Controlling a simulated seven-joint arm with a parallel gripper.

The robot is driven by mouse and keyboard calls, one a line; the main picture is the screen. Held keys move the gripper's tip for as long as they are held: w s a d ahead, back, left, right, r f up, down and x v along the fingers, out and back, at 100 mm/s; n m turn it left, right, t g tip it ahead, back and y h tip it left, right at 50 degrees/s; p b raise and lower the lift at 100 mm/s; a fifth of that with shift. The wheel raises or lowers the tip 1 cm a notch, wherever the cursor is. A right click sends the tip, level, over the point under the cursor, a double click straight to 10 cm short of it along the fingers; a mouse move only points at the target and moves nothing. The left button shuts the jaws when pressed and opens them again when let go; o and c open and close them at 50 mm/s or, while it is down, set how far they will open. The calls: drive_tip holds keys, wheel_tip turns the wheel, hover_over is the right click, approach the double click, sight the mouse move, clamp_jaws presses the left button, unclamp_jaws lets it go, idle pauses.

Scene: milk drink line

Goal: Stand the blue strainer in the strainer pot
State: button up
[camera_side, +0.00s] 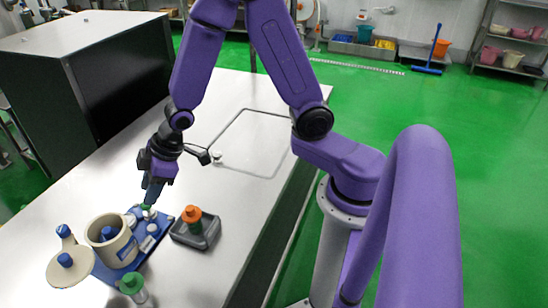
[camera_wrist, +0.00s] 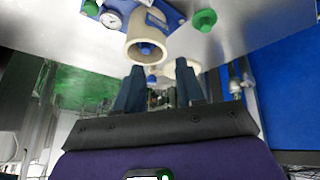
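A cream pot (camera_side: 122,250) with a blue label stands on the blue base at lower left in the side view, and it also shows beyond my fingers in the wrist view (camera_wrist: 136,52). A blue-topped piece (camera_side: 109,233) is inside the pot, seemingly upright; it also shows in the wrist view (camera_wrist: 146,49). I cannot tell for sure whether this is the blue strainer. My gripper (camera_side: 149,202) points down behind and right of the pot, above the base's far end. In the wrist view its two fingers (camera_wrist: 160,72) are apart, with nothing seen held between them.
A cream disc with a blue knob (camera_side: 65,261) is left of the pot. A green-capped bottle (camera_side: 132,286) stands in front. An orange-topped piece (camera_side: 191,214) sits in a dark tray (camera_side: 208,238) at right. Small parts crowd the base near my fingers.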

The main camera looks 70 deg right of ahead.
drive_tip(key=s+d+r+n+g+h, duration=0.1)
drive_tip(key=s+d+r, duration=0.2)
drive_tip(key=s, duration=0.5)
drive_tip(key=s+d+r+n+g+h, duration=0.1)
drive_tip(key=s+d+r+g, duration=0.1)
drive_tip(key=s, duration=0.7)
drive_tip(key=s+d+r+n+g+h, duration=0.1)
drive_tip(key=s+d+r, duration=0.3)
drive_tip(key=s, duration=0.5)
drive_tip(key=shift+s+g, duration=0.25)
drive_tip(key=shift+g, duration=0.15)
drive_tip(key=shift+r, duration=0.1)
